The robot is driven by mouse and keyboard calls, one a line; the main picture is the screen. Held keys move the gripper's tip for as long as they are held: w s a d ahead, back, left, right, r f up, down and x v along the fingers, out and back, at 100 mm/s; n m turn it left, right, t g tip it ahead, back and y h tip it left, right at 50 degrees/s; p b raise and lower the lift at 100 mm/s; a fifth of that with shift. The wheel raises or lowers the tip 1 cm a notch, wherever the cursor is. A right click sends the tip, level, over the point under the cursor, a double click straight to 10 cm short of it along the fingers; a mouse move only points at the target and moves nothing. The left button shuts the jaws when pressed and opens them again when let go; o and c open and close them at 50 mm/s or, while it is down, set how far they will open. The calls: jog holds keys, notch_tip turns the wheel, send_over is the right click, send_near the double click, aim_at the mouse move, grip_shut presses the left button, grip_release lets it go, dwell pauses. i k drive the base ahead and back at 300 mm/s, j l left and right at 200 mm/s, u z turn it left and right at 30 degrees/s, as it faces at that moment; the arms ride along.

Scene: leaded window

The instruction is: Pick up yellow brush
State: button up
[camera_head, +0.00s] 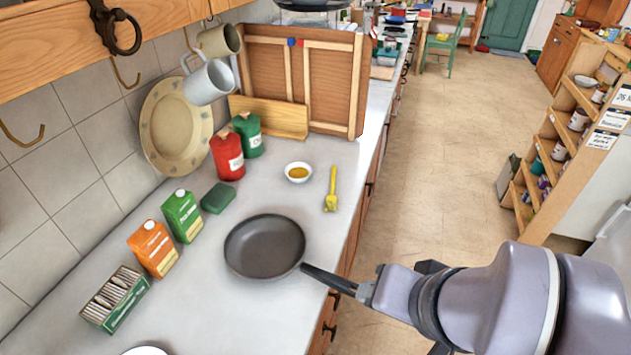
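The yellow brush (332,190) lies on the grey-white counter near its right edge, its handle pointing to the back and its wider head toward the front. My gripper (366,292) is at the lower right, by the counter's front edge, in front of the brush and apart from it. It appears at the end of the black pan handle. The fingertips are too small and partly hidden, so I cannot tell whether they are open, shut or touching the handle.
A dark frying pan (264,246) sits on the counter left of my gripper. A small white bowl (298,172) stands just left of the brush. Red (227,156) and green (247,135) canisters, cartons and a wooden panel (305,75) line the wall. The floor at right is open.

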aim_at(333, 199)
jog(key=l+u, duration=0.2)
jog(key=i+l+u, duration=0.15)
jog(key=l, duration=0.15)
jog(key=i+l+u, duration=0.25)
jog(key=u, duration=0.15)
jog(key=i+l+u, duration=0.2)
jog(key=l+u, duration=0.25)
jog(key=i+l+u, duration=0.1)
jog(key=l+u, duration=1.15)
jog(key=l, duration=0.15)
jog(key=i+l+u, duration=0.35)
jog(key=k+j, duration=0.05)
jog(key=j, duration=0.05)
